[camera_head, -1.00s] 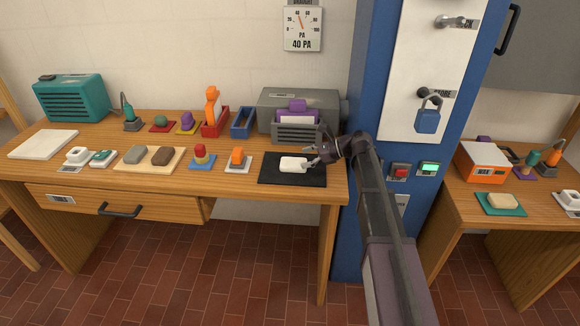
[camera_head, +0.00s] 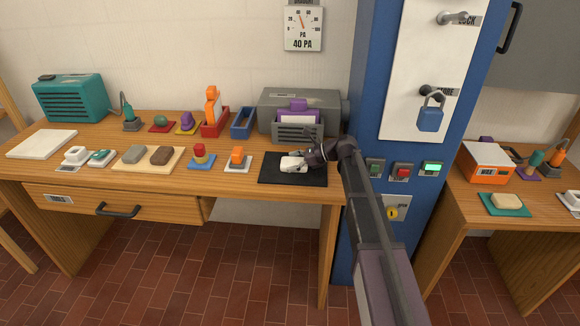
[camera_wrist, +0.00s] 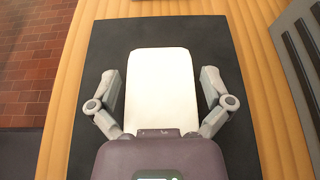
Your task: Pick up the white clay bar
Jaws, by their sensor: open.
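The white clay bar (camera_head: 292,164) lies flat on a black mat (camera_head: 274,176) at the right end of the wooden bench. In the wrist view the bar (camera_wrist: 161,88) shows as a pale rounded block over the mat (camera_wrist: 108,42). My gripper (camera_wrist: 161,82) is open, with one finger on each side of the bar and a gap between each finger and the bar. In the head view my gripper (camera_head: 303,160) is low over the mat, and it hides the right part of the bar.
A grey and purple printer-like machine (camera_head: 300,108) stands behind the mat. An orange block on a pale stand (camera_head: 237,160) is to the left. A blue column (camera_head: 366,80) with a padlock (camera_head: 431,112) and buttons rises to the right of my arm.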

